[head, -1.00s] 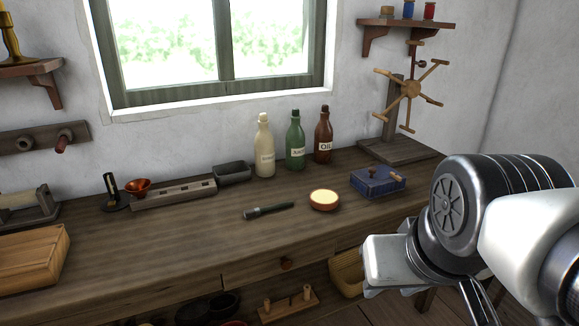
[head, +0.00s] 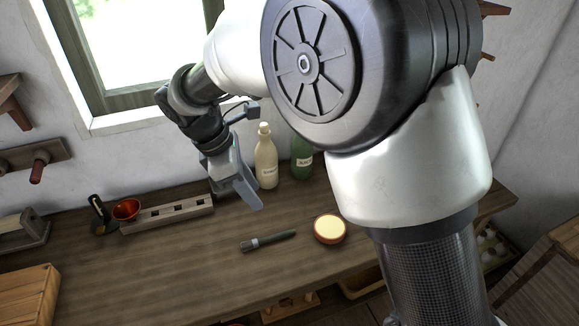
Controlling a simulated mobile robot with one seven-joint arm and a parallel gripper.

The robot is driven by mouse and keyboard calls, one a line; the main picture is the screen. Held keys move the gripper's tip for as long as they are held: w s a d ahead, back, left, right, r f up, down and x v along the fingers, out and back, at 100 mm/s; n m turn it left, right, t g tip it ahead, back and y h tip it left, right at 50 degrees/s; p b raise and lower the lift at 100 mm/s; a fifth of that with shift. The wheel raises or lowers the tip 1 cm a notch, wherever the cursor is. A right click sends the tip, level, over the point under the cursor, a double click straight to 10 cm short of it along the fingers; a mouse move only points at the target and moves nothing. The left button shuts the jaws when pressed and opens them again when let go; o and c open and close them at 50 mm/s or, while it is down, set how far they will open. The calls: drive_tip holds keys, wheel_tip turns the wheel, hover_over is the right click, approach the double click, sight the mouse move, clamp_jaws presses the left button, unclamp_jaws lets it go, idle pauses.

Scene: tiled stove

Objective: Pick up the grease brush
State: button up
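The grease brush (head: 268,240) lies flat on the wooden workbench, with a dark green handle to the right and a pale metal band and short dark tip to the left. A round tin of pale yellow grease (head: 329,229) sits just right of its handle. My gripper (head: 240,198) hangs above the bench, behind the brush and a little left of it, pointing down and apart from it. One finger shows clearly; the other is hidden or merged with it, so the opening is unclear. Nothing is visibly held.
A cream bottle (head: 266,160) and a green bottle (head: 301,158) stand behind the brush, close to my gripper. A wooden block with square holes (head: 168,214) and a copper funnel (head: 126,210) are left. The bench (head: 170,270) is clear in front and left of the brush.

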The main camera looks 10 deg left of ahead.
drive_tip(key=a+f+n, duration=0.2)
drive_tip(key=a, duration=0.1)
approach(273, 236)
drive_tip(key=shift+w+f+h+b, duration=0.15)
drive_tip(key=shift+f+b, duration=0.1)
drive_tip(key=shift+f, duration=0.3)
drive_tip(key=shift+w+f+h+b, duration=0.15)
drive_tip(key=shift+f+b, duration=0.05)
drive_tip(key=shift+f, duration=0.35)
drive_tip(key=shift+b+x, duration=0.35)
drive_tip(key=shift+x, duration=2.55)
drive_tip(key=shift+d+r, duration=0.1)
drive_tip(key=shift+d, duration=0.05)
drive_tip(key=shift+c, duration=0.4)
clamp_jaws()
